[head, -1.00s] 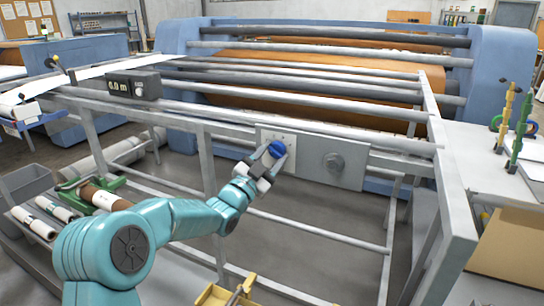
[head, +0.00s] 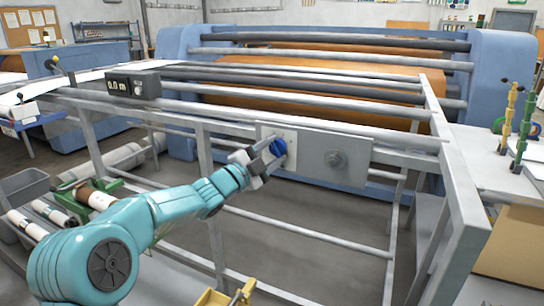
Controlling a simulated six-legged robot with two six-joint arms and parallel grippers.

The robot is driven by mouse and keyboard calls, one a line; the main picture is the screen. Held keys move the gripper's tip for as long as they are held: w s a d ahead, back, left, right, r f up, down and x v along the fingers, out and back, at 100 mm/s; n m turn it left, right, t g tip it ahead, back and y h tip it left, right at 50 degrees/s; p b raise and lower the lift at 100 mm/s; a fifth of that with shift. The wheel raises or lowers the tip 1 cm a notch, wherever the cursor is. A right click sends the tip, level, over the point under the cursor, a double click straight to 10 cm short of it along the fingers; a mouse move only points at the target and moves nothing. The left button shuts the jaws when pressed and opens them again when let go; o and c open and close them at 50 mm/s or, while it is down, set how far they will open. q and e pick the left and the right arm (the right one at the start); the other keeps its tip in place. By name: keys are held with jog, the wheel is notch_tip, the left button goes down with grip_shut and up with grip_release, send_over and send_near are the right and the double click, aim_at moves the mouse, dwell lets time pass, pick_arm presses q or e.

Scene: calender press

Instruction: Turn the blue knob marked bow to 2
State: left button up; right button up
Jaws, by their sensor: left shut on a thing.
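The blue knob (head: 278,147) sits on a pale dial plate at the left of a grey panel (head: 310,165) on the press frame. My left gripper (head: 271,150) is shut on the blue knob, with its fingers on either side of it. The dial marks are too small to read, and the gripper covers part of the plate. A grey knob (head: 336,159) is on the same panel, to the right. My right gripper does not show.
Grey rails (head: 215,170) frame the space around the panel. A counter display (head: 133,85) sits on the left rail. Rolls (head: 27,224) and a green stand lie at the lower left. A yellow object (head: 222,297) is at the bottom. Green and yellow clamps (head: 522,135) stand at the right.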

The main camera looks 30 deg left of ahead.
pick_arm(q)
jog(key=shift+m+g, duration=0.4)
jog(key=shift+m, duration=0.5)
jog(key=o, duration=1)
jog(key=shift+o, duration=0.2)
jog(key=b+v, duration=0.2)
jog(key=v, duration=1.4)
jog(key=shift+a, duration=0.2)
jog(key=shift+s, duration=0.1)
